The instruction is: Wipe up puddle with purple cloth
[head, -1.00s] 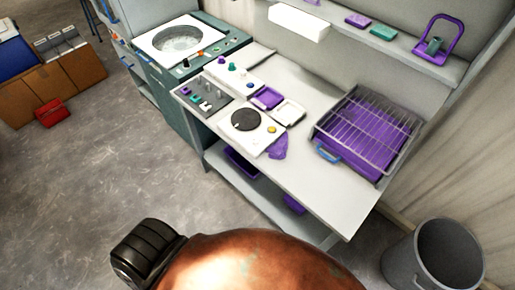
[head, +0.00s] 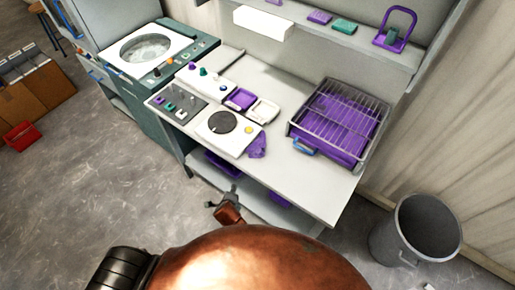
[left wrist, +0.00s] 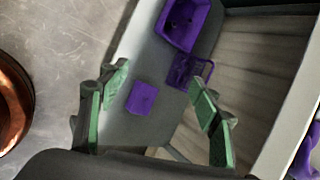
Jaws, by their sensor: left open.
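A crumpled purple cloth (head: 257,145) lies at the front edge of the counter, beside the white unit with a dark round plate. A purple piece at the lower right of the left wrist view may be this cloth; I cannot be sure. My left gripper (head: 229,201) is low in front of the counter, near the lower shelf and apart from the cloth. In the left wrist view my left gripper (left wrist: 157,100) is open and empty, with a flat purple square (left wrist: 142,97) beyond its fingers. I cannot make out a puddle. My right gripper is not in view.
The lower shelf (left wrist: 150,58) holds a purple bin (left wrist: 185,22) and a purple wire-like piece (left wrist: 190,70). On the counter (head: 318,192) stand a purple tray with a wire rack (head: 340,118) and small dishes. A grey bucket (head: 415,232) stands right.

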